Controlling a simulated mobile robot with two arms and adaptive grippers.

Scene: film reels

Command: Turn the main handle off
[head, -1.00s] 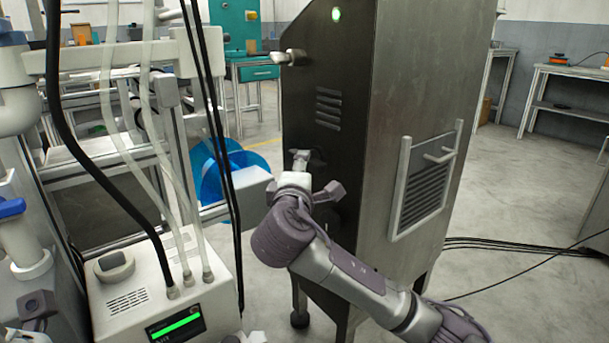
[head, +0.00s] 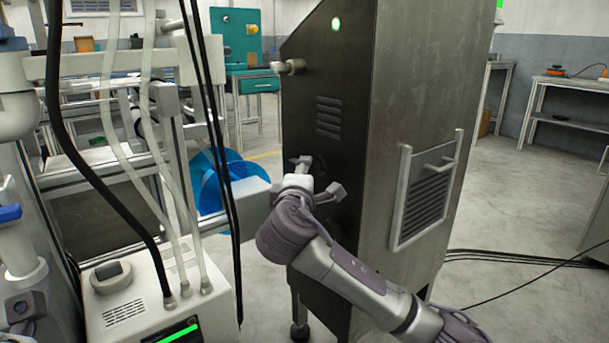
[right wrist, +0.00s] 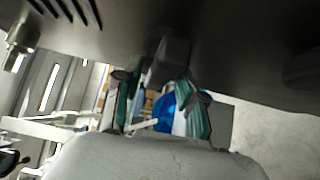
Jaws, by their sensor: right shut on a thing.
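The main handle shows as a dark block (right wrist: 172,60) on the dark cabinet face in the right wrist view. My right gripper (right wrist: 162,92) is shut on it, with one teal-padded finger on each side. In the head view my right gripper (head: 302,166) is at the dark front of the metal cabinet (head: 420,85), below the vent slots. The handle is mostly hidden there by the gripper, so its turn angle is hard to read. A green light (head: 336,23) is lit near the cabinet's top. My left gripper is not in view.
A metal knob (head: 288,66) sticks out of the cabinet above my gripper. A white machine (head: 125,305) with hoses and cables stands at the left. A blue reel (head: 212,180) is behind. Black cables (head: 530,258) cross the floor at the right.

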